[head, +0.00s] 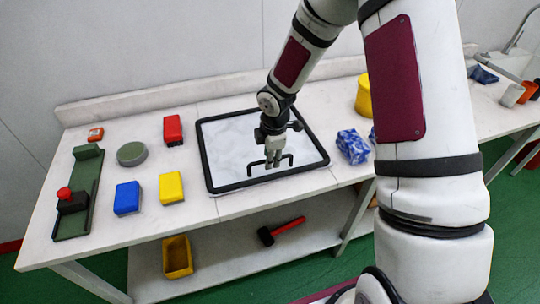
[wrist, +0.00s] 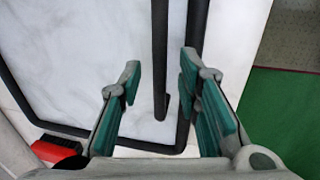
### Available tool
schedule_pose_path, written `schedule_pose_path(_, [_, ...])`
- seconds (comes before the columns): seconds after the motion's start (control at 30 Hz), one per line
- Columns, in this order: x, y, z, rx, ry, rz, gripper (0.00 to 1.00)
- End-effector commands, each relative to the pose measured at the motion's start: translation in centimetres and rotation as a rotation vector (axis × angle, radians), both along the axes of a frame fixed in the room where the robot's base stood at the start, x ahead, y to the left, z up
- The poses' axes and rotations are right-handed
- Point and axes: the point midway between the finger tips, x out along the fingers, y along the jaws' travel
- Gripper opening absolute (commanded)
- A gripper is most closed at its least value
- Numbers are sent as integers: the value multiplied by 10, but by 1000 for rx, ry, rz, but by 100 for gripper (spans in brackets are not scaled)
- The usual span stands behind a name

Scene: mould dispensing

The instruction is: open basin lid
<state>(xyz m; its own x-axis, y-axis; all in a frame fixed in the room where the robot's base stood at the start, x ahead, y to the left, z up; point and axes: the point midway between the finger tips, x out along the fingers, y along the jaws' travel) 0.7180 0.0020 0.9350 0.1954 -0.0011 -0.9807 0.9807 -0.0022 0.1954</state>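The basin lid (head: 225,145) is a white marbled panel with a black frame, lying flat and closed on the table. Its black handle (head: 291,158) stands up near the front edge of the lid. The handle (wrist: 160,45) also shows as a dark bar in the wrist view. My gripper (head: 273,163) points down over the handle. In the wrist view, my gripper (wrist: 161,62) is open, with one finger on each side of the bar and gaps on both sides. I cannot tell how far the fingertips are above the lid. The inside of the basin is hidden.
A hammer (head: 281,231) is on the lower shelf.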

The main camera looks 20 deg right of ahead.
Motion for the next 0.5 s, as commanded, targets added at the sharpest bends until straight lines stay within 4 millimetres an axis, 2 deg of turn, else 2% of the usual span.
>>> schedule_pose_path(0.1, [0,0,0,0,0,0,29])
schedule_pose_path(0.23, [0,0,0,0,0,0,0])
schedule_pose_path(0.5, [0,0,1,1,1,0,0])
